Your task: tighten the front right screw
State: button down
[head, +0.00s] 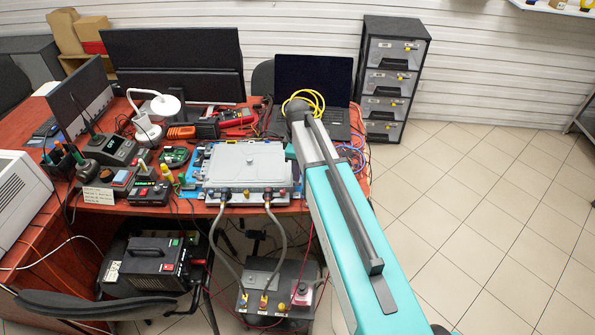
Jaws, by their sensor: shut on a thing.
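A grey housing with a flat lid (246,163) lies on the front part of the red desk. Its front right corner is close to my arm, and I cannot make out a screw there at this size. Two grey hoses (220,240) (283,235) hang from fittings on its front face, which have dark and red collars. They run down to a grey box (275,285) with yellow and red fittings. My teal and grey arm reaches up from the lower right to beside the housing. My gripper does not show; the arm may hide it.
A laptop (312,80) with a coiled yellow cable (305,100) stands behind my arm. A drawer cabinet (392,75) stands behind; tiled floor to the right is clear.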

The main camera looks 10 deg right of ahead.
jog(key=shift+m, duration=0.3)
jog(key=m, duration=0.4)
jog(key=shift+b, duration=0.4)
jog(key=m, duration=0.4)
jog(key=shift+m, duration=0.4)
jog(key=m+b, duration=0.1)
jog(key=m, duration=0.3)
jog(key=shift+m, duration=2.2)
jog(key=c, duration=1.7)
grip_release()
